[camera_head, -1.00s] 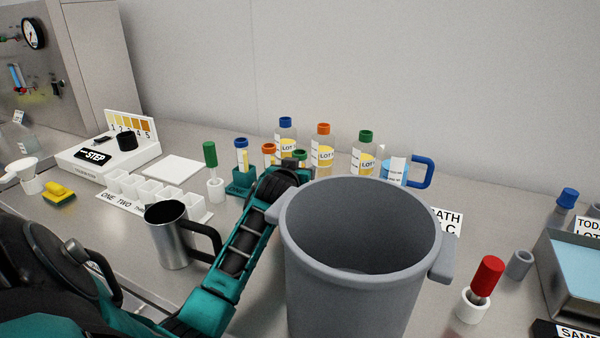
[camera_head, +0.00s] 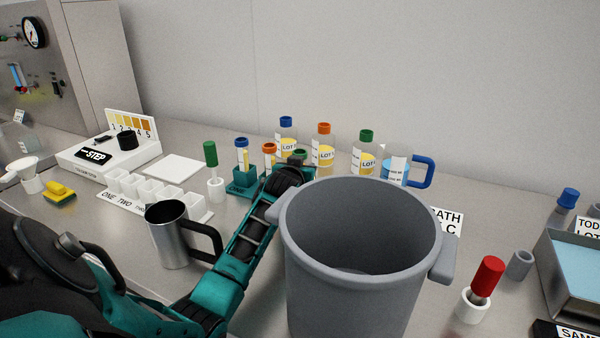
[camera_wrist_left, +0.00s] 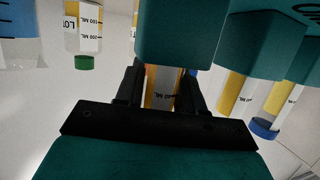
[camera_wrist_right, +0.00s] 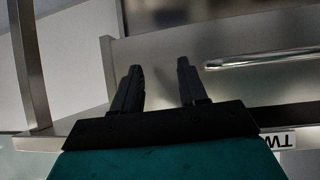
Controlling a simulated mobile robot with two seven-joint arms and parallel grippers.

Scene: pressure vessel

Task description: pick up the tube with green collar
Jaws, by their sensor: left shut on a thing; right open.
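The tube with the green collar (camera_head: 300,154) stands by the teal rack in the head view, mostly hidden behind my left arm and the grey pot. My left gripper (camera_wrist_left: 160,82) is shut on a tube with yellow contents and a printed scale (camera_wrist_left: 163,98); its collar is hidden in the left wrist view. The teal rack (camera_wrist_left: 185,35) is close against this tube. Tubes with a blue collar (camera_head: 241,142) and an orange collar (camera_head: 269,148) stand to the left. My right gripper (camera_wrist_right: 158,85) is open and empty, outside the head view.
A large grey pot (camera_head: 360,260) stands right beside my left arm. A steel mug (camera_head: 170,235) is on its other side. Lot bottles (camera_head: 323,150) and a blue-handled jug (camera_head: 398,172) stand behind. A red-handled tool (camera_head: 487,278) sits at right. A steel surface (camera_wrist_right: 220,40) faces my right gripper.

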